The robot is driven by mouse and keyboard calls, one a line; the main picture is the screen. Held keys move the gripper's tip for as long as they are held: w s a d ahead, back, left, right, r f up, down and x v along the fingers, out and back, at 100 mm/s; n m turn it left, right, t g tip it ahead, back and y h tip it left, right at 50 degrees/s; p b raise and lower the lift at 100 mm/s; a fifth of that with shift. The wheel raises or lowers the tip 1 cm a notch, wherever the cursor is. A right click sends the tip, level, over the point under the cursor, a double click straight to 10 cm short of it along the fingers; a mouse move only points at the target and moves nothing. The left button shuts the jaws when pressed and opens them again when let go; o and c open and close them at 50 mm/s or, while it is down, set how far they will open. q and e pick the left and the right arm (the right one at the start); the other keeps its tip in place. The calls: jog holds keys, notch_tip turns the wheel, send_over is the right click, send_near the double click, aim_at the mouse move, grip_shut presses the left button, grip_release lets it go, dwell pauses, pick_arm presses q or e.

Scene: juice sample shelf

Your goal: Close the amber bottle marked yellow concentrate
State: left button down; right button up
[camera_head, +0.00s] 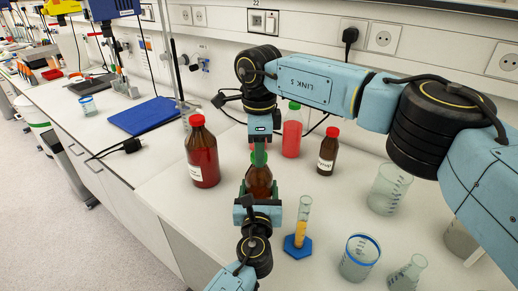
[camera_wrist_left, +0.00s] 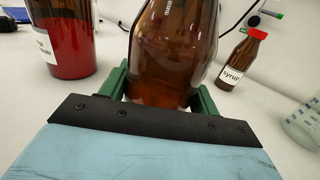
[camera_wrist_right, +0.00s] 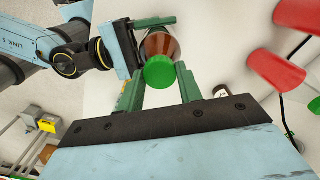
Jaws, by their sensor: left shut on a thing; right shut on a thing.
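The amber bottle (camera_head: 258,184) stands upright on the bench; I cannot read its label in these views. My left gripper (camera_head: 259,191) is shut around its body, and the brown glass (camera_wrist_left: 172,50) shows between the green fingers in the left wrist view. A green cap (camera_head: 259,158) is above the bottle's neck. My right gripper (camera_head: 259,148) comes from above and is shut on this cap. In the right wrist view the cap (camera_wrist_right: 160,73) sits between the fingertips, in line with the bottle. I cannot tell whether it is seated on the neck.
A large red-capped bottle (camera_head: 203,158) stands to the left. A green-capped red bottle (camera_head: 292,134) and a small syrup bottle (camera_head: 327,155) stand behind right. A cylinder with yellow liquid (camera_head: 301,228) is close on the right, with beakers (camera_head: 389,190) and a flask (camera_head: 407,275) beyond.

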jog(key=m, duration=0.5)
jog(key=shift+m, duration=0.3)
jog(key=m, duration=0.4)
jog(key=o, duration=1.2)
jog(key=shift+c, duration=0.2)
notch_tip(320, 180, up, 12)
pick_arm(q)
jog(key=shift+c, duration=1.4)
grip_release()
